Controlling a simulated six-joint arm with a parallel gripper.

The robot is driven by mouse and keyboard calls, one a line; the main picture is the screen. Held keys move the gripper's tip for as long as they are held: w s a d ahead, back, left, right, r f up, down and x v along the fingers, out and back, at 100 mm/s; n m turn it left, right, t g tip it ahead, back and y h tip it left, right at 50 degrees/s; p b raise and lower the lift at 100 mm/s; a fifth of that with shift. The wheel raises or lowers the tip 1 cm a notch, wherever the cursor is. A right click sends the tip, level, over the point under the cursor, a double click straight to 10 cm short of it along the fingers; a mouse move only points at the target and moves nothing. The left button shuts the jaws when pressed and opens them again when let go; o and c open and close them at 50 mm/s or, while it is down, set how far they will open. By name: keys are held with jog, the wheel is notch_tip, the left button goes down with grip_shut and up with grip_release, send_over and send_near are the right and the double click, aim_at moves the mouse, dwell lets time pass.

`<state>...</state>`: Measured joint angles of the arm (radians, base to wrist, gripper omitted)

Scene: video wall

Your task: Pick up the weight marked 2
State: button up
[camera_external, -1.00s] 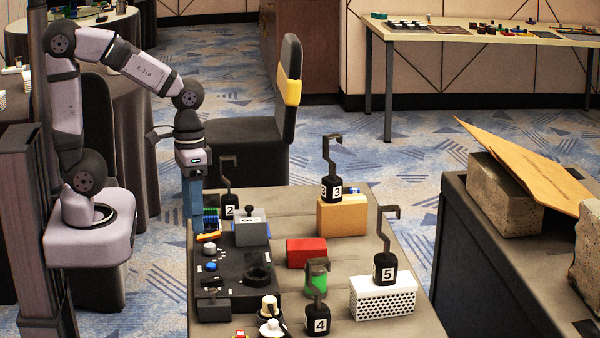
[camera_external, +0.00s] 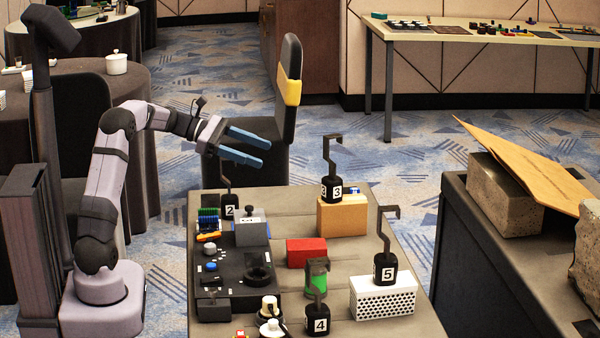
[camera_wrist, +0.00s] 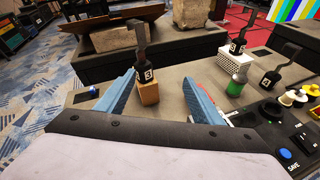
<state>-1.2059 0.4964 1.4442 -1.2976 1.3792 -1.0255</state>
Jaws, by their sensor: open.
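The weight marked 2 (camera_external: 229,211) is a small black block with a white label and a hooked stem. It stands upright at the far left of the table, beside a blue and green coiled part. My gripper (camera_external: 263,153) is open and empty, reaching to the right above and past the hook of this weight. In the wrist view my gripper's blue fingers (camera_wrist: 159,80) are spread, with the weight marked 3 (camera_wrist: 147,75) visible between them in the distance. I cannot make out the weight marked 2 in the wrist view.
The weight marked 3 (camera_external: 331,190) stands on a wooden block. The weight marked 5 (camera_external: 385,268) stands on a white perforated block, and the weight marked 4 (camera_external: 317,320) is near the front. A grey box (camera_external: 252,232) and black control panel (camera_external: 236,272) fill the table's left side.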

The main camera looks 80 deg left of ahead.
aim_at(229, 187)
jog(key=s+a+r+n+t+y+b, duration=0.1)
jog(key=s+a+n+t+y+b, duration=0.4)
jog(key=s+a, duration=0.7)
jog(key=shift+n+g+h, duration=0.3)
jog(key=shift+g+h, duration=0.1)
jog(key=shift+h, duration=0.1)
jog(key=f, duration=0.6)
jog(key=w+a+f, duration=0.1)
jog(key=f, duration=0.6)
jog(key=w+a+f+p, duration=0.1)
jog(key=f, duration=0.6)
jog(key=shift+w+r, duration=0.1)
jog(key=shift+w, duration=3.55)
jog(key=shift+c, duration=0.2)
grip_shut()
jog(key=shift+r, duration=0.2)
